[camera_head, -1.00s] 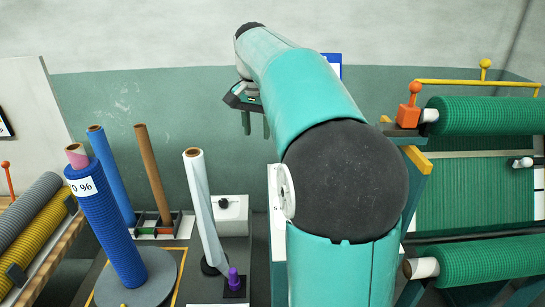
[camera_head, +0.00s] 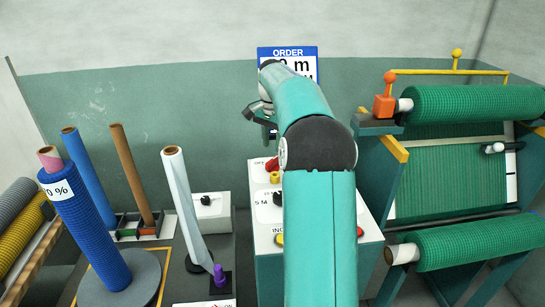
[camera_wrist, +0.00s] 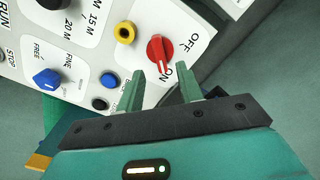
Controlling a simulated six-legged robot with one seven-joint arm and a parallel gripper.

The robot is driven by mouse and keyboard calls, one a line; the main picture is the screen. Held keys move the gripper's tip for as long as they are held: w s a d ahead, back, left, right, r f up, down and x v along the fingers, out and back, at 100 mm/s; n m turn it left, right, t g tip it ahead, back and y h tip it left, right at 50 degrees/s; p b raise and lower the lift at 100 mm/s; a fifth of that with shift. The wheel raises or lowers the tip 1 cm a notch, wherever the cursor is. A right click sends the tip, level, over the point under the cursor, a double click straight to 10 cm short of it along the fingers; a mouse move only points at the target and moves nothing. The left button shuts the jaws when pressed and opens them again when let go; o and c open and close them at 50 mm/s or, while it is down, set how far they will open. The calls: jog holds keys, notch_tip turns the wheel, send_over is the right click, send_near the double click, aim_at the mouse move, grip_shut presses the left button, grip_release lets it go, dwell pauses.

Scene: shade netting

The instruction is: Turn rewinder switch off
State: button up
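The rewinder switch is a red rotary knob (camera_wrist: 160,50) on a white panel, between the labels OFF and ON. Its pale pointer line runs toward the ON label. In the head view the red knob (camera_head: 272,164) shows at the back of the white-topped control box (camera_head: 262,220), partly beside my arm. My gripper (camera_wrist: 162,77) is open and empty. Its two green fingers point at the knob, one to either side of its lower end, and seem apart from it. In the head view my gripper (camera_head: 268,130) hangs above the box, its fingers small and partly hidden.
A yellow button (camera_wrist: 125,32), a blue knob (camera_wrist: 47,79) and other buttons sit near the switch. The net rack with green rolls (camera_head: 475,104) stands right of the box. Upright rolls, including a blue one (camera_head: 90,230), stand to the left.

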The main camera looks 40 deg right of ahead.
aim_at(272, 159)
jog(key=shift+f, duration=2.8)
grip_shut()
